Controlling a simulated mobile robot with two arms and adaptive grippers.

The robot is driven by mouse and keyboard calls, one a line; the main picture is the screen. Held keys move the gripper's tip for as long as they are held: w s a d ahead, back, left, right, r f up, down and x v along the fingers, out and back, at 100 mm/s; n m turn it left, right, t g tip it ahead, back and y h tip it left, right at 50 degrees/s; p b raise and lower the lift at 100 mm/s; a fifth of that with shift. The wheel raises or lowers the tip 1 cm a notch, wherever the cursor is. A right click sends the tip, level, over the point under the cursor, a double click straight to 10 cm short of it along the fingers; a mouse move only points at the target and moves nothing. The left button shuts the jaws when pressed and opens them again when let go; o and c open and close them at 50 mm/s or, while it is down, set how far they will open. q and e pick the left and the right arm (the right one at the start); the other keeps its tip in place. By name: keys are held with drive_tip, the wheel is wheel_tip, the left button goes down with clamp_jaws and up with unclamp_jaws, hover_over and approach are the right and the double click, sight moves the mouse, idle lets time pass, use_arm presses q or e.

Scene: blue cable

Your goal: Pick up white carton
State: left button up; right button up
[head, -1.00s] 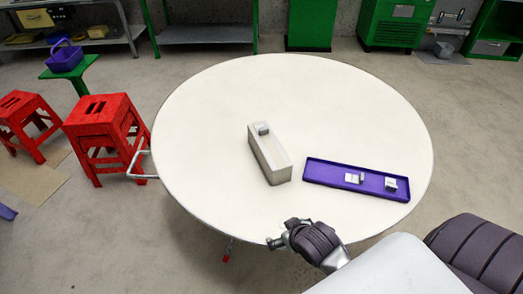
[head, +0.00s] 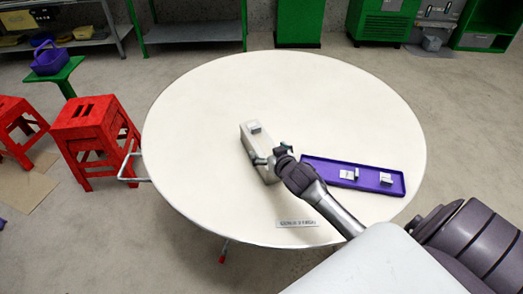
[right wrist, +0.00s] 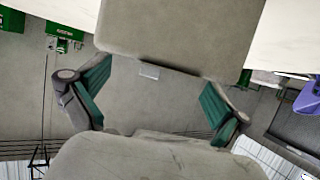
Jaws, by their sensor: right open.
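The white carton (head: 250,140), a long off-white box, stands near the middle of the round table. A small white and grey piece (head: 254,126) sits on its far end. My right gripper (head: 270,157) is at the near part of the carton and covers some of it. In the right wrist view the gripper (right wrist: 157,75) is open, with its green pads apart. The carton's plain face (right wrist: 180,35) fills the top middle there, just beyond the fingertips. I cannot tell whether the fingers touch it. My left gripper is not in view.
A purple tray (head: 317,164) with two small white pieces, one of them (head: 386,178) at its right end, lies right of the carton, close to my right arm. The white tabletop (head: 200,110) is clear left and behind. A red stool (head: 88,125) stands left of the table.

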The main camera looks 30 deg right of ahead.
sight(262, 142)
drive_tip(key=shift+w+d, duration=0.2)
drive_tip(key=shift+w, duration=0.35)
drive_tip(key=x, duration=0.4)
drive_tip(key=shift+w+d+f, duration=0.1)
drive_tip(key=shift+w+d, duration=0.05)
drive_tip(key=shift+c, duration=0.2)
drive_tip(key=c, duration=1.6)
drive_tip(key=shift+r+p, duration=0.25)
drive_tip(key=shift+p, duration=0.05)
drive_tip(key=shift+c, duration=0.7)
drive_tip(key=shift+r, duration=0.15)
